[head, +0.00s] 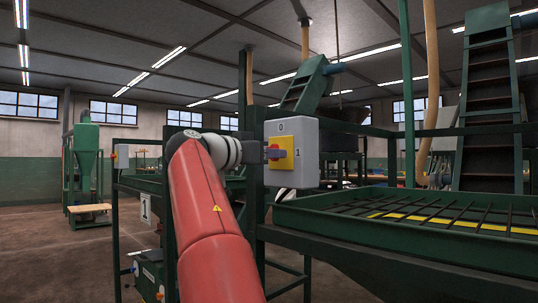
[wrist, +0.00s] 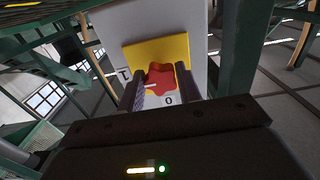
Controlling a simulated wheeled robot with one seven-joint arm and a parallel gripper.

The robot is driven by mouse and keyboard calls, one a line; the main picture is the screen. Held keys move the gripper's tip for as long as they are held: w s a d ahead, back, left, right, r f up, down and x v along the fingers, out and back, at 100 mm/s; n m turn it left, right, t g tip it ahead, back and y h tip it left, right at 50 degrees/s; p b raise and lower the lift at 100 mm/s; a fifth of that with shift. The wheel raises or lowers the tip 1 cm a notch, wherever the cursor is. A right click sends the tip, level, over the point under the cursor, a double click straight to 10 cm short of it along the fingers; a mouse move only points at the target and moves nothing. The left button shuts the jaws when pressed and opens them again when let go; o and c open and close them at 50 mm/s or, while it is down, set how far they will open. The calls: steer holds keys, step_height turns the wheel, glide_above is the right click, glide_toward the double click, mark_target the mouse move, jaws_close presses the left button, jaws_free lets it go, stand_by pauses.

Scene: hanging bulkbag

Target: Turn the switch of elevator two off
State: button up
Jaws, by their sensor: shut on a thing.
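A grey switch box (head: 291,153) on a dark post carries a yellow plate (head: 284,151) and a red knob, with the marks 0 above and 1 to the right. My gripper (head: 271,153) reaches it from the left. In the wrist view the red knob (wrist: 160,76) sits between the two fingers of my gripper (wrist: 160,84), which are shut on it. The yellow plate (wrist: 158,51) shows behind. A small pale mark shows on the knob's lower left, between 0 and 1; its exact setting is unclear. Which elevator this box serves is not readable.
A green grated tray (head: 400,213) is at the right. Green frames and a ladder-like elevator (head: 489,100) stand behind. Open floor lies at the far left.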

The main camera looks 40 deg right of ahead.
steer(key=shift+r, duration=0.1)
steer(key=n+p, duration=0.6)
steer(key=n, duration=1.1)
steer(key=shift+n, duration=0.4)
stand_by(0.5)
steer(key=o, duration=1)
steer(key=shift+s, duration=0.1)
